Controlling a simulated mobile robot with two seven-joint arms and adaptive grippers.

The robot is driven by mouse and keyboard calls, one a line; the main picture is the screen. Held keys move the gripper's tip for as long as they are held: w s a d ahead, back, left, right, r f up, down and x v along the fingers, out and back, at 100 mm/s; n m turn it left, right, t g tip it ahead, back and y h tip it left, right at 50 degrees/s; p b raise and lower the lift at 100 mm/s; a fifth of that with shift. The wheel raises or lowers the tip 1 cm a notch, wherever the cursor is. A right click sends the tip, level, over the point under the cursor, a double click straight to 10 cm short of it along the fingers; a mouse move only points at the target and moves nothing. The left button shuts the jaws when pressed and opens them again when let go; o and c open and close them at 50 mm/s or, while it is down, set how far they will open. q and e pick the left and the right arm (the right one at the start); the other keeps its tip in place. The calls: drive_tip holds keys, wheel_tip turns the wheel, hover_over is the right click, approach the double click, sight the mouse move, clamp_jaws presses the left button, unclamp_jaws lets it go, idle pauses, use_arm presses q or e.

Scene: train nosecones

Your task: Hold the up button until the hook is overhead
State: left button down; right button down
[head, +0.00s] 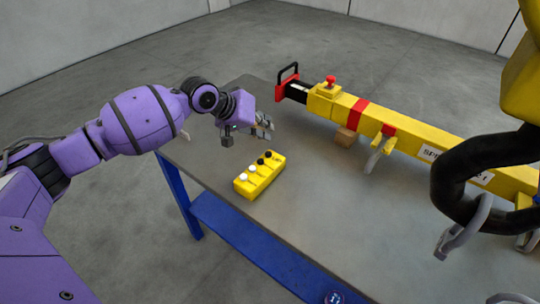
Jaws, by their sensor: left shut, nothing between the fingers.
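The yellow button box (259,176) lies on the table, with white buttons toward its near left end and black buttons toward its far right end. No lettering is readable, so I cannot tell which is the up button. My left gripper (248,132) is shut and empty, above and beyond the box in the picture, apart from the buttons. The large dark hook (445,185) hangs at the right under a yellow block (522,80), in front of the yellow beam, with a grey latch at its lower part. My right gripper is not in view.
A yellow lifting beam (455,150) with red bands and a red-black end handle lies across the grey table (330,225). Grey shackles (377,155) hang from it, and a brown block (346,136) is under it. The table's near middle is clear.

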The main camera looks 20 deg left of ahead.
sight(267, 151)
use_arm(q)
drive_tip(key=shift+f, duration=1.8)
drive_tip(key=shift+f, duration=0.2)
drive_tip(key=shift+f, duration=0.25)
